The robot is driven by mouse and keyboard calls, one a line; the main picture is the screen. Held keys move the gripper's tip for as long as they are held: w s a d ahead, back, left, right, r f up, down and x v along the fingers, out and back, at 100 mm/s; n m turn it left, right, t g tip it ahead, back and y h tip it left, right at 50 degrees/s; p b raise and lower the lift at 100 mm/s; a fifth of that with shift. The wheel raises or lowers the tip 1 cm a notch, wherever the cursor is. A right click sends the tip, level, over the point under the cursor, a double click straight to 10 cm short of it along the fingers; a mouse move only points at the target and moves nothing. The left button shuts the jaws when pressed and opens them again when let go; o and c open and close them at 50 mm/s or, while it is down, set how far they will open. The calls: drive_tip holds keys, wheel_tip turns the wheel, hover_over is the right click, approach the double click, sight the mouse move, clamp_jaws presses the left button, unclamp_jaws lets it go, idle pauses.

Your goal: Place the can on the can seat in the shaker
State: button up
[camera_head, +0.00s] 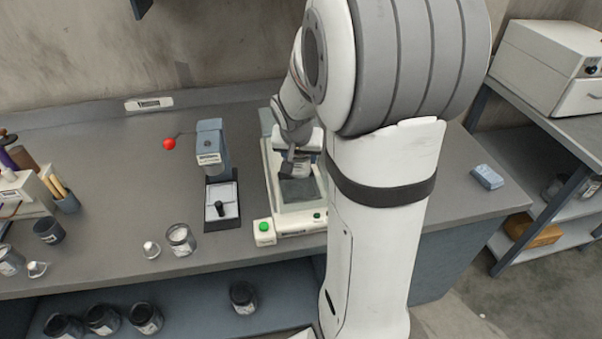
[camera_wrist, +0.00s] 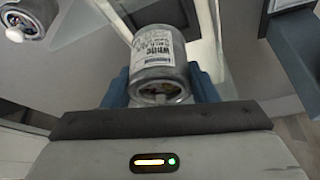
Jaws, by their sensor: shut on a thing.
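My gripper (camera_head: 294,160) is shut on a grey metal can (camera_wrist: 159,62) with a white printed label. In the wrist view the can sits between the two blue fingers. The cream shaker (camera_head: 262,239) stands on the bench with clear walls and a green button at its front. In the head view my gripper is over the inside of the shaker, above a dark square pad (camera_head: 298,190), which may be the can seat. My arm and gripper hide most of the can there. I cannot tell whether the can touches the pad.
A blue-grey instrument (camera_head: 211,145) stands just left of the shaker. A glass jar (camera_head: 180,240) and a small funnel (camera_head: 151,249) are at the bench's front edge. A blue-grey device (camera_head: 487,177) lies to the right. Several dark jars are on the shelf below.

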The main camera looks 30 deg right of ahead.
sight(300, 173)
drive_tip(key=shift+f+b, duration=0.35)
drive_tip(key=shift+f, duration=2.75)
drive_tip(key=shift+f, duration=0.1)
drive_tip(key=shift+f+b, duration=0.15)
drive_tip(key=shift+b, duration=0.15)
drive_tip(key=o, duration=1.1)
drive_tip(key=shift+c, duration=0.2)
drive_tip(key=shift+r, duration=0.25)
